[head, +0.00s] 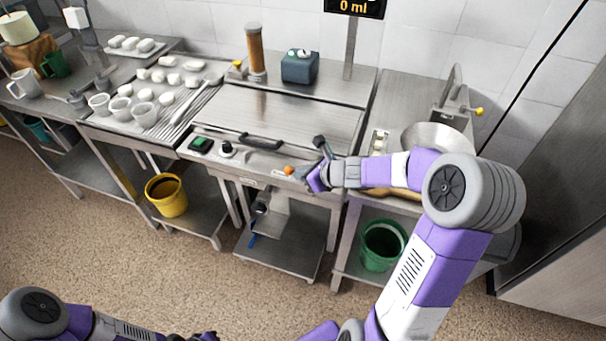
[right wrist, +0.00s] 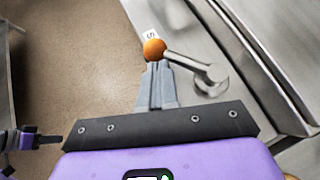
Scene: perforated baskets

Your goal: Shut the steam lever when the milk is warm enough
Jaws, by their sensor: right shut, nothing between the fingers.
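The lever with an orange ball knob (head: 288,170) is on the front panel of the steel counter unit. In the right wrist view the orange ball (right wrist: 154,49) sits on a metal arm that runs right to a round pivot (right wrist: 212,82). My right gripper (head: 303,174) is shut and empty, with its fingertips (right wrist: 157,66) right at the ball's near side; I cannot tell whether they touch. My left gripper (head: 205,336) is only partly in view at the bottom edge, low and away from the counter. I cannot make out any milk.
A black bar handle (head: 262,140) lies on the unit's front edge, with a black knob (head: 226,149) and a green button (head: 200,144) to its left. A display (head: 354,7) reads 0 ml. A yellow bucket (head: 167,196) and a green bucket (head: 382,246) stand on lower shelves.

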